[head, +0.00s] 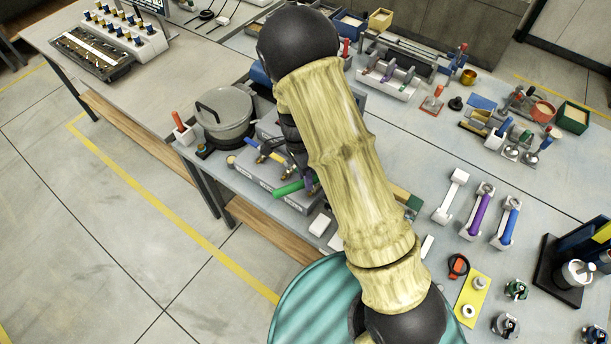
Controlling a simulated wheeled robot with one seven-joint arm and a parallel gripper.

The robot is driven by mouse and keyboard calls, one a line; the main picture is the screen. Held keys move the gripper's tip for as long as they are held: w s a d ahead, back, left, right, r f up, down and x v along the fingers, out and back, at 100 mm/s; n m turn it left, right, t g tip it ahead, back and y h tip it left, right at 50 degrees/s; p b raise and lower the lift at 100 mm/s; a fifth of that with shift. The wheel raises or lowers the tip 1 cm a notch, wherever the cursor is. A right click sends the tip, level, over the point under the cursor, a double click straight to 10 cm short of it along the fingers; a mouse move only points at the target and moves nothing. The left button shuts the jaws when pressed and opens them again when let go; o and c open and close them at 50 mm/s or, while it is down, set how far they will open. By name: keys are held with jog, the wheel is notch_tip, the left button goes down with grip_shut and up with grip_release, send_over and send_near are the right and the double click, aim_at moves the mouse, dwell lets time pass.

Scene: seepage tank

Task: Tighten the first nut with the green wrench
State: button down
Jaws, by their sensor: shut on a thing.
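The green wrench (288,189) shows as a green handle at the front edge of a grey block with brass fittings (263,156). My gripper (301,166) is mostly hidden behind my own arm. It is shut on the green wrench, over the right part of the block. A small purple part shows right beside the gripper. The wrench's head and the first nut are hidden or too small to make out, so I cannot tell whether the wrench sits around the nut.
White holders stand at the right: one empty (450,196), one with a purple wrench (480,211), one with a blue wrench (508,219). A lidded grey pot (224,112) stands left of the block. Many small tools crowd the bench's back right.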

jog(key=shift+f+b, duration=0.45)
jog(key=shift+f, duration=0.6)
dwell(0.8)
jog(key=shift+w+a+m+y, duration=0.2)
jog(key=shift+w+m+y, duration=0.1)
jog(key=shift+w+m, duration=0.55)
jog(key=shift+w+m, duration=0.35)
jog(key=shift+w, duration=0.1)
dwell(0.5)
jog(key=shift+w+m+y, duration=0.5)
jog(key=shift+w+m, duration=0.8)
jog(key=shift+w, duration=0.1)
dwell(1.4)
jog(key=shift+s+a+n, duration=0.1)
jog(key=shift+s+n, duration=0.2)
jog(key=shift+s, duration=0.05)
dwell(0.4)
jog(key=shift+r+p, duration=0.25)
jog(key=shift+p, duration=0.05)
dwell(0.5)
